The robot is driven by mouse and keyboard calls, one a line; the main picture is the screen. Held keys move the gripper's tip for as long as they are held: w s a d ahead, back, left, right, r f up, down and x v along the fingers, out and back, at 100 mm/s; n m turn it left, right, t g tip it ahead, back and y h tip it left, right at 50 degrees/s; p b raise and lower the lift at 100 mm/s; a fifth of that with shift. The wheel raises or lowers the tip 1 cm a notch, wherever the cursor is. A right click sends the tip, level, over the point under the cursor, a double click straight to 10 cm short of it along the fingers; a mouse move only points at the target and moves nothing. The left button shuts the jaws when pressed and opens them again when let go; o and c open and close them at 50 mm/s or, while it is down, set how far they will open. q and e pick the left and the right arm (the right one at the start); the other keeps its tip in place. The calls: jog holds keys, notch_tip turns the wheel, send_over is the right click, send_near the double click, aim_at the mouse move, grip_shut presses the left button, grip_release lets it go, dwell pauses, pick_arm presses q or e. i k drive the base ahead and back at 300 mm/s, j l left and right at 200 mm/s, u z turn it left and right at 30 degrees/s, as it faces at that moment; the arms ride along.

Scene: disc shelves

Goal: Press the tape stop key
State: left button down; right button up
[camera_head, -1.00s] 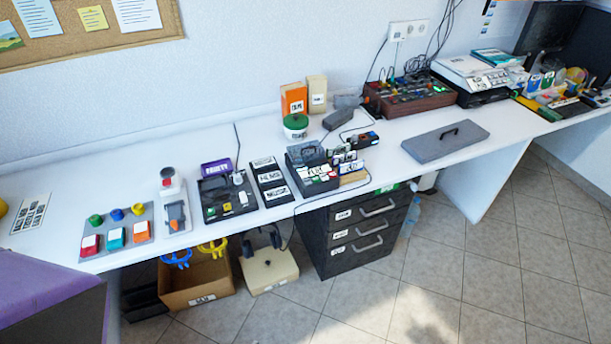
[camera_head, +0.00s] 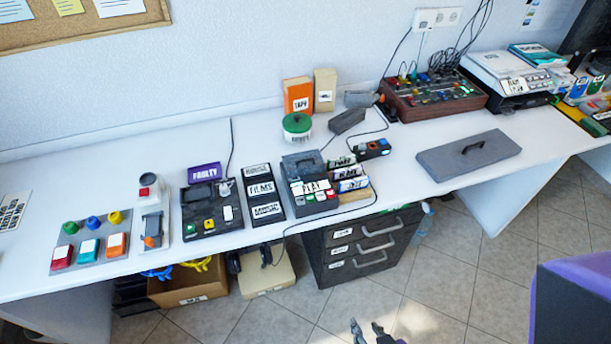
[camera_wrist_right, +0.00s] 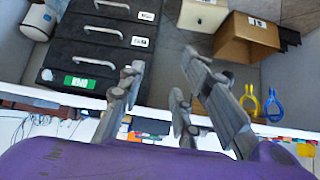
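A grey tape player (camera_head: 311,190) with a raised grey lid and a row of coloured keys sits near the front edge of the white bench. One of its keys looks labelled PLAY (camera_head: 316,187); the other key labels are too small to read, so I cannot tell which is the stop key. My right gripper (camera_head: 367,326) shows at the bottom of the head view, in front of the bench and below the player, apart from it. In the right wrist view the gripper (camera_wrist_right: 162,66) has its fingers spread with nothing between them. My left gripper is out of view.
Left of the player are a label panel (camera_head: 262,192), a black device (camera_head: 211,222) and a coloured button panel (camera_head: 88,243). Small labelled boxes (camera_head: 350,179) stand to its right. A black drawer unit (camera_head: 362,247) is below. A grey lid with a handle (camera_head: 468,156) lies right.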

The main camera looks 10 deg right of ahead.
aim_at(320, 196)
jog(key=i+l, duration=0.25)
jog(key=i+l+u, duration=0.1)
jog(key=i+l, duration=0.15)
jog(key=l, duration=0.15)
jog(key=i+l, duration=0.2)
jog(key=l, duration=0.2)
jog(key=j+u, duration=0.05)
